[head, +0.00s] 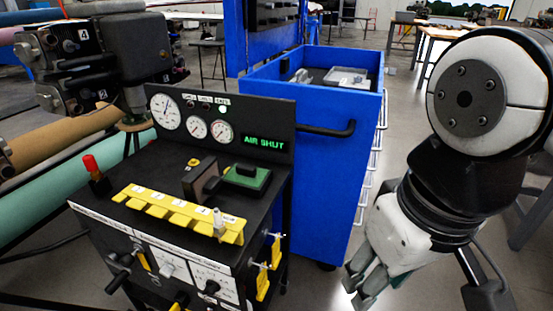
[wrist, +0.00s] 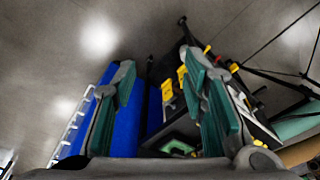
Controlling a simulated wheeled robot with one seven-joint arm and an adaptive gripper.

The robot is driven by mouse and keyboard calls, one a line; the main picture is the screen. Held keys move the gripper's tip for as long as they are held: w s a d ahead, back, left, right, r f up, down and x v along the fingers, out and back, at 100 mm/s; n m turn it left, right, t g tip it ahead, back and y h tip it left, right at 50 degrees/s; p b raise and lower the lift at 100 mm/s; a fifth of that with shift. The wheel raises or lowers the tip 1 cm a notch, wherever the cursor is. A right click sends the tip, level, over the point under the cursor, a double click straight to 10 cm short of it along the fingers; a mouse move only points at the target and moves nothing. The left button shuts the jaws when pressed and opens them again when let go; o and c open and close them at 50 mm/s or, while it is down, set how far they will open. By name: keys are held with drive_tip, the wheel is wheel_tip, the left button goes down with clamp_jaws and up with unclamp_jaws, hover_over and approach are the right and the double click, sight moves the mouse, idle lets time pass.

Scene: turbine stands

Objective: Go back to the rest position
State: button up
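My gripper (head: 362,282) hangs low at the right of the head view, pointing down beside the blue tool cabinet. In the wrist view my gripper (wrist: 158,64) has its two teal-padded fingers spread well apart. Nothing is held between them; floor and part of the blue cabinet show in the gap. The fingertips appear apart from the cabinet and from the black test cart (head: 150,172). The rest position itself is not marked in either view.
The black cart carries gauges, a green "AIR SHUT" display (head: 264,144), a yellow numbered rack (head: 172,207) and a green block (head: 247,178). The blue cabinet (head: 318,155) has a black side handle (head: 330,130). Teal and brown rolls lie at left. Floor (head: 340,250) is bare near my gripper.

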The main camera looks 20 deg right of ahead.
idle(0.4)
wheel_tip(320, 180, up, 14)
drive_tip(key=t+p, duration=0.2)
drive_tip(key=p, duration=1)
drive_tip(key=shift+d+t, duration=0.15)
drive_tip(key=shift+t, duration=0.15)
